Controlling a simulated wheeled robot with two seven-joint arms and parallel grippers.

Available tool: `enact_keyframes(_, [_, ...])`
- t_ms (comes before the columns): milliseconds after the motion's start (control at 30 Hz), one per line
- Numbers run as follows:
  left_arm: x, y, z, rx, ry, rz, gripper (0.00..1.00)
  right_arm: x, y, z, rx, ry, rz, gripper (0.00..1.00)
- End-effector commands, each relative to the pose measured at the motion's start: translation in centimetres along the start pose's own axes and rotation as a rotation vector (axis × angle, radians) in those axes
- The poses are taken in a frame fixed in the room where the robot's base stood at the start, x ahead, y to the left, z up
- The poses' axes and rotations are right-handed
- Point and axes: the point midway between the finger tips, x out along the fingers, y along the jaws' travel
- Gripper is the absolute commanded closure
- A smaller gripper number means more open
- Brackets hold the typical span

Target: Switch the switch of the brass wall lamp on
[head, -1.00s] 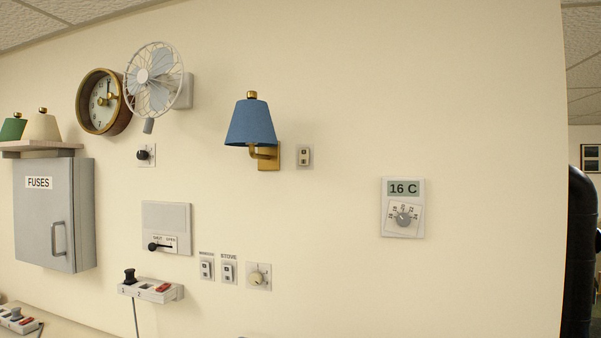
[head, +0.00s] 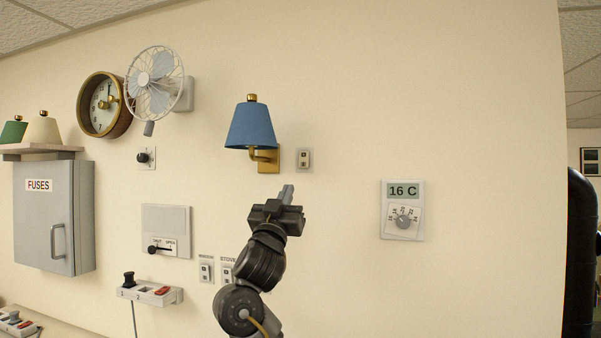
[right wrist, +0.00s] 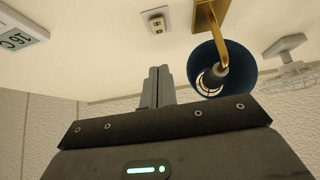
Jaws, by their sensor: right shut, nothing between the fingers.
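The brass wall lamp (head: 251,128) has a blue shade and a brass arm and plate on the wall. It also shows from below in the right wrist view (right wrist: 207,30), with its bulb visible inside the shade. A small wall switch (head: 304,158) sits just right of the lamp's plate. The switch also shows in the right wrist view (right wrist: 156,20), above the fingertips. My right gripper (head: 287,189) is shut and empty, below and slightly left of the switch, apart from it. Its fingers show together in the right wrist view (right wrist: 158,72). My left gripper is out of view.
A thermostat (head: 402,210) reading 16 C is to the right. A fan (head: 152,84), clock (head: 104,104) and grey fuse box (head: 45,215) are at left. More switches (head: 206,269) sit low beside my arm. The wall between lamp switch and thermostat is bare.

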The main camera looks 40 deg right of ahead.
Motion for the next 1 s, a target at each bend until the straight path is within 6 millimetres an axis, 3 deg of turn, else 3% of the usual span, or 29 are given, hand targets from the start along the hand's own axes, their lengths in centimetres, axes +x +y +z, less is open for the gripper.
enact_keyframes(267, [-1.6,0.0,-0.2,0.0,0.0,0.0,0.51,2.7,0.1,-0.3,-0.005,0.001,0.001,1.0])
enact_keyframes(667, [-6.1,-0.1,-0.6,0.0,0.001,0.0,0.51,10.8,0.0,-0.3,-0.006,-0.001,0.0,1.0])
enact_keyframes(1000, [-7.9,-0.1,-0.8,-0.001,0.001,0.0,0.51,12.8,0.0,2.7,-0.002,-0.001,-0.001,1.0])
